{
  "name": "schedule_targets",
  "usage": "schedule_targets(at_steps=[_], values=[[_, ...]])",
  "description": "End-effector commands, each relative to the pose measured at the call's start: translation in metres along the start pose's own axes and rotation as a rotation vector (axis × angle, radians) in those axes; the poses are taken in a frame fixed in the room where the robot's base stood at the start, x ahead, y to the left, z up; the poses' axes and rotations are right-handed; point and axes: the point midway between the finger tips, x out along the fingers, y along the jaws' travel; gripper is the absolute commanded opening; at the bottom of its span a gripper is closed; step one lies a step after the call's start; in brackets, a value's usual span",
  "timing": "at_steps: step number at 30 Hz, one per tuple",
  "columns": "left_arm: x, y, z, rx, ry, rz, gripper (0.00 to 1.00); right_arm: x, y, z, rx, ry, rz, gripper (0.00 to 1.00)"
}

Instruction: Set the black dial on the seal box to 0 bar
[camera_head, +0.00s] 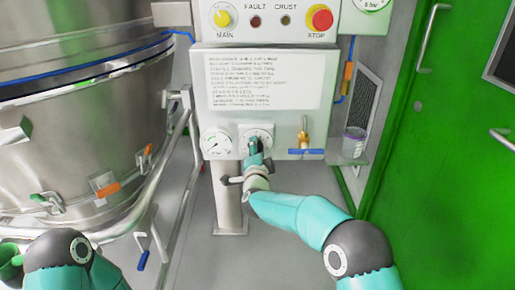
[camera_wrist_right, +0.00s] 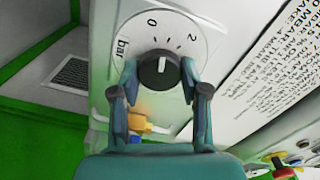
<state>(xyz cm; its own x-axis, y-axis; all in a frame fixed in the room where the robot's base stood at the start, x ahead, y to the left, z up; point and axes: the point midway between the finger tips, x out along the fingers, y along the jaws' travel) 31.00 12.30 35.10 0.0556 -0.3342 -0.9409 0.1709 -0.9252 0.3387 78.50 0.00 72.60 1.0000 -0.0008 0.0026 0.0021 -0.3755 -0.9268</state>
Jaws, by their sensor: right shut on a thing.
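The seal box (camera_head: 265,48) is a pale box with a printed text plate. The black dial (camera_wrist_right: 160,68) sits on a round white scale marked 0, 2 and bar. In the right wrist view its white pointer line points up, between 0 and 2 and nearer 0. My right gripper (camera_wrist_right: 160,82) is shut on the dial, one finger on each side of the knob. In the head view my right gripper (camera_head: 254,146) covers much of the dial. Part of my left arm shows at the lower left; its gripper is not in view.
A pressure gauge (camera_head: 217,144) is left of the dial, and a brass valve with a blue handle (camera_head: 306,152) is right of it. Above are a yellow MAIN knob (camera_head: 222,17) and a red STOP button (camera_head: 320,18). A steel vessel (camera_head: 85,130) stands left.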

Motion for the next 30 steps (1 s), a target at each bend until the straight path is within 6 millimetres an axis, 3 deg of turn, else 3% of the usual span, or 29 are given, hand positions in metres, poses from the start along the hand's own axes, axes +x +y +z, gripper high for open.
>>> schedule_targets(at_steps=[13,30], values=[[-0.0104,0.0037,0.0001,0.000,0.000,0.000,0.42,-0.0017,0.0040,0.0067,-0.272,-0.016,0.007,0.10],[-0.0112,0.0040,0.0001,0.000,0.000,0.000,0.42,-0.0020,0.0064,0.0078,-0.316,-0.018,0.009,0.10]])
